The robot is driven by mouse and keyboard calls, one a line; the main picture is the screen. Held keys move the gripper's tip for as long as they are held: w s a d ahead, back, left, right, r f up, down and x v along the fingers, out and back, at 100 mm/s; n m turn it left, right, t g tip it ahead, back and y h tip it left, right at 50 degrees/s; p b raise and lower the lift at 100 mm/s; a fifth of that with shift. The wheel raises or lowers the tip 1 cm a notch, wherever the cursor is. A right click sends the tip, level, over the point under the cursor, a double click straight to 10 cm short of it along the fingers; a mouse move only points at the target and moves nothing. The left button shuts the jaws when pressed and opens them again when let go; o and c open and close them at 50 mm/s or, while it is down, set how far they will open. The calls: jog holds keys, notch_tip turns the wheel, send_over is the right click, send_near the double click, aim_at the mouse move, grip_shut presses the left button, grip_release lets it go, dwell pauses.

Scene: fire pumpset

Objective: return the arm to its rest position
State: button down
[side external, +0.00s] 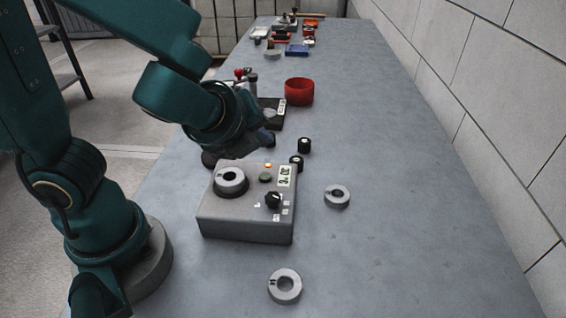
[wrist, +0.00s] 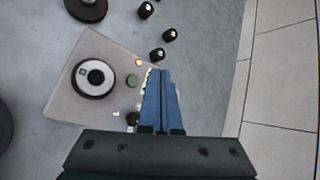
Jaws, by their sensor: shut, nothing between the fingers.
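My gripper (wrist: 159,76) is shut and empty. Its two blue fingers lie side by side in the wrist view. In the side view my gripper (side external: 264,138) is above the back part of a grey control box (side external: 246,226) and is partly hidden by my wrist. The box has a grey ring (side external: 231,181) on its top left, a green button (side external: 265,178), a lit orange lamp (side external: 268,165), a display (side external: 285,176) and a black knob (side external: 272,199). In the wrist view the fingers overlap the box's right edge and hide part of the display.
Two loose rings lie on the table, one right of the box (side external: 337,195) and one in front (side external: 284,286). Black cylinders (side external: 304,145) stand behind the box. A red bowl (side external: 298,91) is farther back. A wall runs along the right. The table's right side is clear.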

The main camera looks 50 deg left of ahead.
dwell(0.5)
jog(key=shift+a, duration=0.3)
jog(key=s+a+r+n+g, duration=0.2)
jog(key=s+a+n, duration=0.35)
jog(key=n, duration=0.45)
jog(key=s+d+n+h, duration=0.4)
jog(key=d+n, duration=0.2)
jog(key=n, duration=0.5)
jog(key=shift+r+n+g, duration=0.2)
jog(key=shift+n+g, duration=0.1)
